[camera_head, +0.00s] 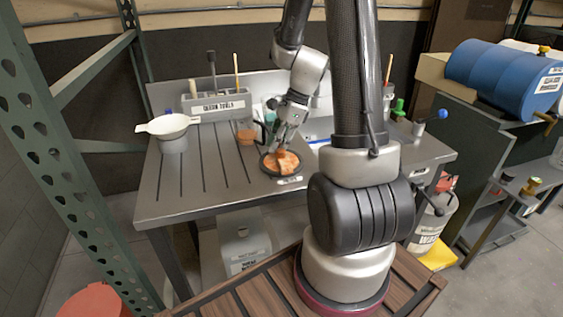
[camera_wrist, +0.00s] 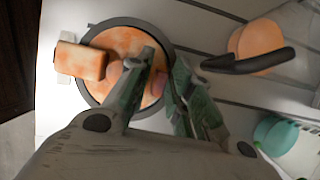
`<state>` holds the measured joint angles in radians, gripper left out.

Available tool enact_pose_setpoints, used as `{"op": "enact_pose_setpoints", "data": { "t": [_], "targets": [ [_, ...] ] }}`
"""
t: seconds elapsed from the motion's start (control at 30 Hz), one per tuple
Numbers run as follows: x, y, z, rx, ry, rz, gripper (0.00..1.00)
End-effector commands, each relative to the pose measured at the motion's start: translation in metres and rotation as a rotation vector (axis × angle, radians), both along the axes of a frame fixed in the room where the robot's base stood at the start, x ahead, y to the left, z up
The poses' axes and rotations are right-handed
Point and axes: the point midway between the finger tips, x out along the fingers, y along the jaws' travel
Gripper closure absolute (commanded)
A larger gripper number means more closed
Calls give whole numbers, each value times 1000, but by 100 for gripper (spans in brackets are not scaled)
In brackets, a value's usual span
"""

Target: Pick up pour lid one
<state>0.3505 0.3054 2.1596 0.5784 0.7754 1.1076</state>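A round orange disc with a dark rim (camera_head: 270,165) lies on the grey workbench in the head view. It also shows in the wrist view (camera_wrist: 110,42), with an orange block-like part (camera_wrist: 80,61) at its left edge. I cannot tell for certain whether this is pour lid one. My gripper (camera_head: 279,150) points down over this disc. In the wrist view my gripper (camera_wrist: 164,66) has its two fingertips apart, with orange surface showing between them. Whether the fingertips touch the disc is unclear. The fingers hide part of the disc.
An orange round piece with a black handle (camera_wrist: 258,42) is to the right in the wrist view. A teal object (camera_wrist: 276,134) is at lower right. A white funnel-like bowl (camera_head: 167,124) stands on the bench's left. A labelled tool holder (camera_head: 218,104) is behind.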

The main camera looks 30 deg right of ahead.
Motion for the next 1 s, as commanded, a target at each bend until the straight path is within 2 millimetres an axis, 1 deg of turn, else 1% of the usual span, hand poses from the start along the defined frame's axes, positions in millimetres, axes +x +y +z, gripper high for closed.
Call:
{"op": "enact_pose_setpoints", "data": {
  "t": [0.03, 0.07, 0.1, 0.17, 0.47, 0.57, 0.67, 0.9, 1.0],
  "targets": [
    [0, 0, 0, 0, 0, 0, 79],
    [0, 0, 0, 0, 0, 0, 82],
    [0, 0, 0, 0, 0, 1, 90],
    [0, 0, 0, 0, 0, 1, 100],
    [0, 0, 1, 0, 0, 1, 100],
    [1, 0, 6, -1, -3, 2, 100],
    [1, 0, 20, -2, -5, 2, 100],
    [1, 0, 71, -2, -5, 3, 100],
    [1, 0, 87, -1, -4, 2, 100]
  ]
}}
